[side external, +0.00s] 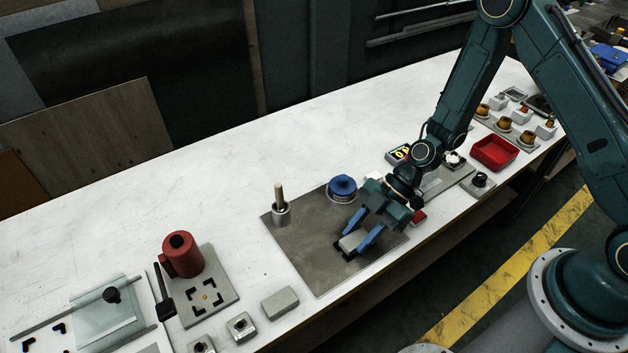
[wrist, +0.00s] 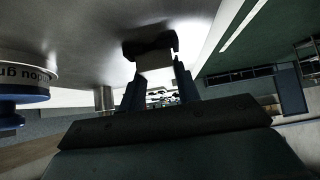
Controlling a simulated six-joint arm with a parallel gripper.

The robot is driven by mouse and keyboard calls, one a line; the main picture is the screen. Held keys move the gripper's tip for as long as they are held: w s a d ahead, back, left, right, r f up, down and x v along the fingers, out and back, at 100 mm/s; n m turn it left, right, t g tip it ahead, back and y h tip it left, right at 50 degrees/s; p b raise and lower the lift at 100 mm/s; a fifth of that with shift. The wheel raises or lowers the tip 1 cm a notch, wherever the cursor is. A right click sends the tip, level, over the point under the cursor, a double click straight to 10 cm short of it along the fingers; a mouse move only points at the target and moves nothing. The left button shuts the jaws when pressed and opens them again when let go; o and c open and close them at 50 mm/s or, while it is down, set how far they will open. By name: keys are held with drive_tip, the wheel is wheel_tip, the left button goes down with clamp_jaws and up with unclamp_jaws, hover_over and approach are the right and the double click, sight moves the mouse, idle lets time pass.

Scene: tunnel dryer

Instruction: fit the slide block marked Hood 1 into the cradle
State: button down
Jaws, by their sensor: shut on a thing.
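My gripper (side external: 360,232) has its blue fingers low over the grey metal plate, shut on a pale grey block (side external: 351,241). In the wrist view the pale block (wrist: 155,61) sits between the fingertips of my gripper (wrist: 158,75). A dark bracket (wrist: 150,44), which looks like the cradle, is right at the block's far end. It also shows as a dark shape (side external: 344,252) under and beside the block in the side view. I cannot tell whether the block is seated in it or just above it. No Hood 1 marking is readable.
The grey plate (side external: 305,265) also carries a blue-topped round container (side external: 342,188) and a cup with a wooden peg (side external: 281,211). Another grey block (side external: 279,303) lies on the table nearby. A red canister (side external: 182,256) stands left, a red tray (side external: 494,152) right. The back of the table is clear.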

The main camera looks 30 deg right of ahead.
drive_tip(key=shift+f, duration=0.15)
drive_tip(key=c, duration=1)
unclamp_jaws()
drive_tip(key=shift+r, duration=0.2)
drive_tip(key=v, duration=1.2)
